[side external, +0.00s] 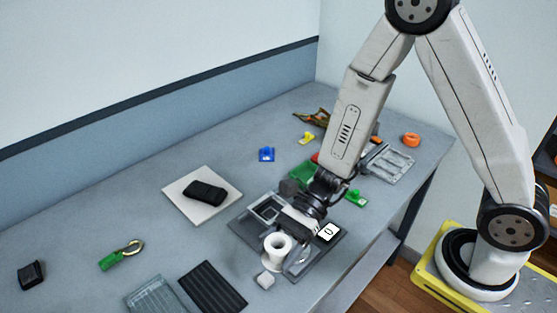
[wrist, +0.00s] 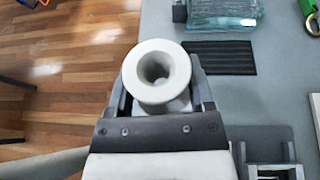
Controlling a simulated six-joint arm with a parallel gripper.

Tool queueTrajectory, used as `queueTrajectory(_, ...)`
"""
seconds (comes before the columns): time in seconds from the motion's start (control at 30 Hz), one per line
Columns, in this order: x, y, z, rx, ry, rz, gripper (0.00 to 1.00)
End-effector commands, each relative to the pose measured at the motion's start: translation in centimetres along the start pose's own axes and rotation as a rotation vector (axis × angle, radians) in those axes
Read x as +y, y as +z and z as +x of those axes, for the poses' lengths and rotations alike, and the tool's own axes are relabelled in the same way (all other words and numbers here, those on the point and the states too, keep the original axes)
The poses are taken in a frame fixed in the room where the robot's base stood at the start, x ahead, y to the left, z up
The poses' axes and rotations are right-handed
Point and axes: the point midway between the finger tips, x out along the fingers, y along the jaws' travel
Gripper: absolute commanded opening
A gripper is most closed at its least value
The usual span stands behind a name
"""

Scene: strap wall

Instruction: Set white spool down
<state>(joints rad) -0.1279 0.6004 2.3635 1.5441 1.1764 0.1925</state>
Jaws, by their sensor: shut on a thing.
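The white spool (side external: 277,248) is upright with a round flange on top and a hole through its middle. My gripper (side external: 286,238) is shut on it. In the wrist view the spool (wrist: 157,72) sits between the two grey fingers of my gripper (wrist: 161,97), its flange facing the camera. In the side view the spool shows near the front part of a dark grey tray (side external: 244,231). Whether its base touches anything below is hard to tell.
A black ribbed mat (side external: 212,287) and a clear glass-like tray (side external: 152,296) lie nearby. A white square pad (side external: 178,206) holds a black object (side external: 205,192). The table's front edge is close.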

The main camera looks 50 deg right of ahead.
Motion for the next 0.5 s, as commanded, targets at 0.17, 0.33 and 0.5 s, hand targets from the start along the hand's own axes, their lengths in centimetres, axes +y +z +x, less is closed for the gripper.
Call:
queueTrajectory(0.17,-0.8,-0.1,-0.5,0.002,-0.039,0.013,0.10)
queueTrajectory(0.33,-2.9,-0.4,-1.9,0.008,-0.153,0.052,0.10)
queueTrajectory(0.5,-6.2,-1.1,-4.9,0.014,-0.346,0.124,0.10)
